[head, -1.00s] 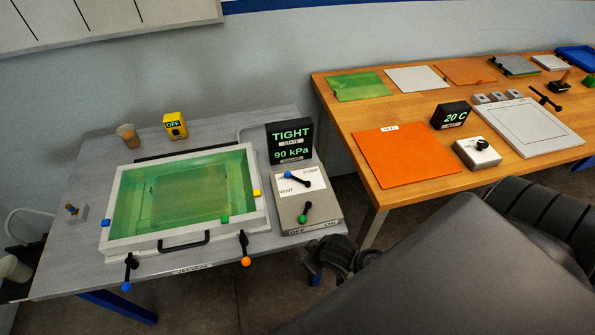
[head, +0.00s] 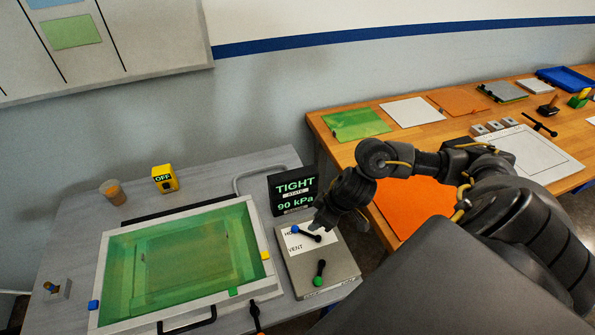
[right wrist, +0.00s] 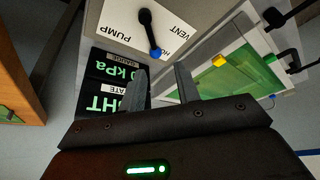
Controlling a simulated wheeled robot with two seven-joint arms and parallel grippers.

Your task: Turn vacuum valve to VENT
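The vacuum valve (head: 307,234) is a black lever with a blue tip on the control box (head: 335,268). Its blue tip is at the upper left, by the partly covered HOLD label; VENT is printed below it and PUMP is hidden. In the right wrist view the lever (right wrist: 149,30) points its blue tip at HOLD, between PUMP and VENT. My right gripper (right wrist: 160,69) is open and empty, its fingertips apart either side of the line to the blue tip. In the head view my right gripper (head: 326,217) is above the box's back edge. My left gripper is not in view.
A display (head: 294,190) reading TIGHT and 90 kPa stands behind the box. A green-tipped lever (head: 320,272) is at the box's front. The green-filled bath (head: 103,260) is to the left. My right arm crosses the orange sheet (head: 420,205) on the wooden table.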

